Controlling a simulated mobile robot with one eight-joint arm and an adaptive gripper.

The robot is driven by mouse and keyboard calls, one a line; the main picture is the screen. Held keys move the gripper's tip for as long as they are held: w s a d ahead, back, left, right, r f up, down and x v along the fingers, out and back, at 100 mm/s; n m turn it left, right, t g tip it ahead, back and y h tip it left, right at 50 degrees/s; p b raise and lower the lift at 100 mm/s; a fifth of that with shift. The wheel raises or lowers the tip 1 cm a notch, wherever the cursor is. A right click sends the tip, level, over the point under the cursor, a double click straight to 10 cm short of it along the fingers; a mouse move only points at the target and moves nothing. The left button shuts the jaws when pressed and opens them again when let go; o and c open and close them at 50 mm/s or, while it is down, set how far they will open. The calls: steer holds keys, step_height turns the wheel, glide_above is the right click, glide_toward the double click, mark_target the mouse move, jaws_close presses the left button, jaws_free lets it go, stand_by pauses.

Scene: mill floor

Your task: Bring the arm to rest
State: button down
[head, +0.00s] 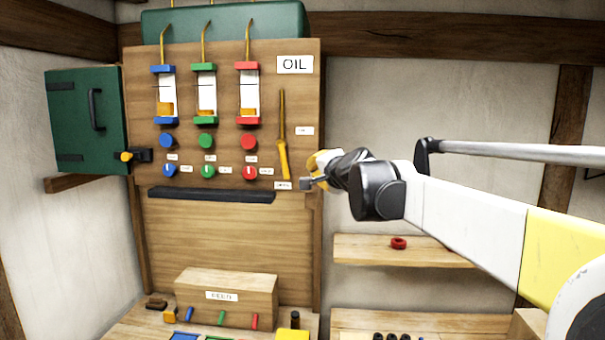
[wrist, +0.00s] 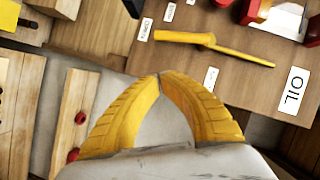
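My arm reaches in from the right of the head view, with my gripper (head: 308,183) in front of the right edge of the wooden oil panel (head: 225,100). In the wrist view the two yellow fingers of my gripper (wrist: 159,76) meet at their tips. Nothing shows between them, so my gripper is shut and empty.
A green cabinet door (head: 88,120) stands at the left. Below are a wooden box (head: 230,297) on a bench and a shelf (head: 370,252) with a red ring (head: 398,243). Coloured knobs and gauges (head: 206,95) sit on the panel. Bare wall (head: 440,90) lies right of the panel.

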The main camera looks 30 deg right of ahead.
steer(key=s+a+f+n+g+y+b, duration=0.1)
steer(key=s+a+f+n+b, duration=0.35)
steer(key=f, duration=0.75)
steer(key=s+a+f+n+g+y+b, duration=0.2)
steer(key=s+a+f+b, duration=0.45)
steer(key=f+b, duration=0.35)
steer(key=s+a+f+n+g+y+b, duration=0.1)
steer(key=s+a+f+n+b, duration=0.35)
steer(key=f, duration=0.85)
steer(key=s+a+f+n+g+b, duration=0.1)
steer(key=s+f+b, duration=0.4)
steer(key=f, duration=0.5)
steer(key=s+a+f+n+g+b, duration=0.2)
steer(key=s+f+b, duration=0.4)
steer(key=f, duration=0.5)
steer(key=s+a+f+n+g+h+b, duration=0.1)
steer(key=s+f+b, duration=0.5)
steer(key=f, duration=0.5)
steer(key=shift+a+f+g, duration=0.15)
steer(key=shift+a+g, duration=0.15)
steer(key=shift+a, duration=0.05)
